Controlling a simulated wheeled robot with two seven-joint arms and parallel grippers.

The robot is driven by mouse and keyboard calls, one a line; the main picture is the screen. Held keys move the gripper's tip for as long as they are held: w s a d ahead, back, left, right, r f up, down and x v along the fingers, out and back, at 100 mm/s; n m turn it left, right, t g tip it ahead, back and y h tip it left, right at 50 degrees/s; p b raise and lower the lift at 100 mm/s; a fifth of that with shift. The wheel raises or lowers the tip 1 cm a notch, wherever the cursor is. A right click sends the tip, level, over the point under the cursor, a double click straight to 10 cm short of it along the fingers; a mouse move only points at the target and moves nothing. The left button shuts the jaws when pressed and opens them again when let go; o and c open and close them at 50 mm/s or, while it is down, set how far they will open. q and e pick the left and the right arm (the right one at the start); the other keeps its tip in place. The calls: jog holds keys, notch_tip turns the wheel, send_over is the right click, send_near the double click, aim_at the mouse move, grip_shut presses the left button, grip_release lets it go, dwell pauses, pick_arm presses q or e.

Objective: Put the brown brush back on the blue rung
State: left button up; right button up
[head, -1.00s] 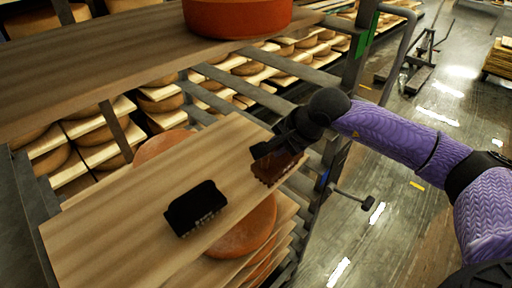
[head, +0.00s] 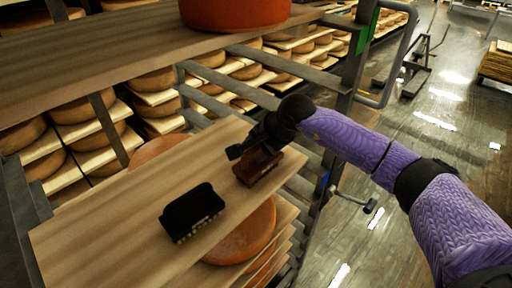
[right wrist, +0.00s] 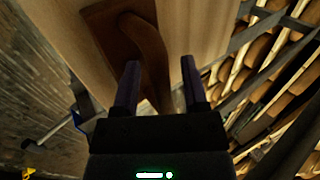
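The brown brush (head: 257,170) sits at the right edge of the wooden board, bristles down as far as I can tell. In the right wrist view its curved brown handle (right wrist: 148,45) runs down between my right gripper's fingers (right wrist: 160,82). The fingers are spread, with a clear gap on the right side of the handle. In the head view this gripper (head: 246,148) is just over the brush and hides part of it. A small blue part (head: 323,182) shows on the rack frame right of the board; it also shows in the right wrist view (right wrist: 78,118). My left gripper is out of view.
A black brush (head: 192,213) lies on the wooden board (head: 110,225), left of the brown one. An orange cheese wheel (head: 245,235) is below the board, another (head: 235,12) on the upper shelf. Grey rack bars and a crank handle (head: 355,200) stand at the right.

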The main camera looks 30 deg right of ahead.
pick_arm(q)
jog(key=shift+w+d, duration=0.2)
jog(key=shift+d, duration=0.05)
pick_arm(e)
jog(key=shift+r, duration=0.35)
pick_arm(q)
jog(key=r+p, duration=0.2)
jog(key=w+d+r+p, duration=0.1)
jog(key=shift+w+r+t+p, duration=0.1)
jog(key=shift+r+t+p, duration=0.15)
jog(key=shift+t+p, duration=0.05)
pick_arm(e)
jog(key=v, duration=1.1)
jog(key=shift+s+r, duration=0.25)
jog(key=shift+s, duration=0.05)
